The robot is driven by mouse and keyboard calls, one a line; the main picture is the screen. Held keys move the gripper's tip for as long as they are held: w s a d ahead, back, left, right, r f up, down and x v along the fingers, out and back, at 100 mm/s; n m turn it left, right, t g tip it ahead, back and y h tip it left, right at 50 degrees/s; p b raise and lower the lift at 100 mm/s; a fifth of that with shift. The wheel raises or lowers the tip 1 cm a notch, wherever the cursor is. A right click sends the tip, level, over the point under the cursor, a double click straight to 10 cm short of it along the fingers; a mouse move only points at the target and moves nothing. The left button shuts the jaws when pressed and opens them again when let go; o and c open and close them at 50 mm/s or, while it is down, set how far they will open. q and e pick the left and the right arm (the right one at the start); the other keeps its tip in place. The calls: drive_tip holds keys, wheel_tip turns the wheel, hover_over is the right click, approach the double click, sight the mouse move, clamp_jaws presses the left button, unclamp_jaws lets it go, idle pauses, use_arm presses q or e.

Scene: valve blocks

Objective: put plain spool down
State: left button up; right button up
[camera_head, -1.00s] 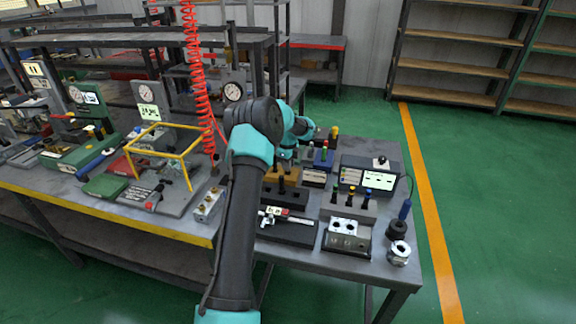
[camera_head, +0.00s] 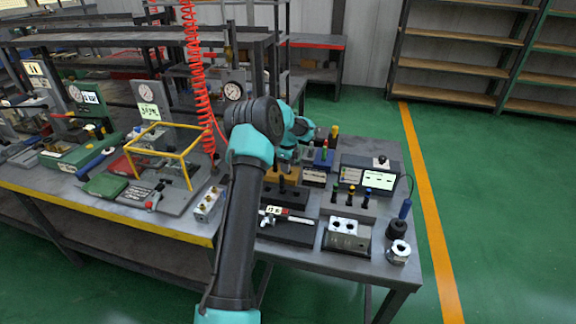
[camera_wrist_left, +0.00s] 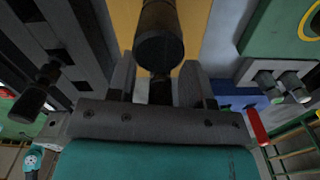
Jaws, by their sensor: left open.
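My left gripper (camera_head: 285,165) is over the orange-yellow block (camera_head: 283,177) in the middle of the bench, partly hidden by my arm. In the left wrist view its two grey jaws (camera_wrist_left: 158,82) are open. A dark, plain cylindrical piece (camera_wrist_left: 159,38), which looks like the plain spool, stands at the yellow block (camera_wrist_left: 188,60) in line with the gap between the jaws. I see space on both sides of it. How deep it sits in the block is hidden. My right gripper is not in view.
To the right stand a rack of colour-topped spools (camera_head: 350,197), a box with a lit screen (camera_head: 370,175), a block with holes (camera_head: 346,238) and a metal ring (camera_head: 398,251). A yellow frame (camera_head: 165,145) stands at left. The green floor at right is clear.

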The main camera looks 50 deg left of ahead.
use_arm(q)
wheel_tip(320, 180, up, 12)
drive_tip(key=shift+r, duration=0.15)
idle(0.4)
drive_tip(key=shift+d, duration=0.1)
idle(0.5)
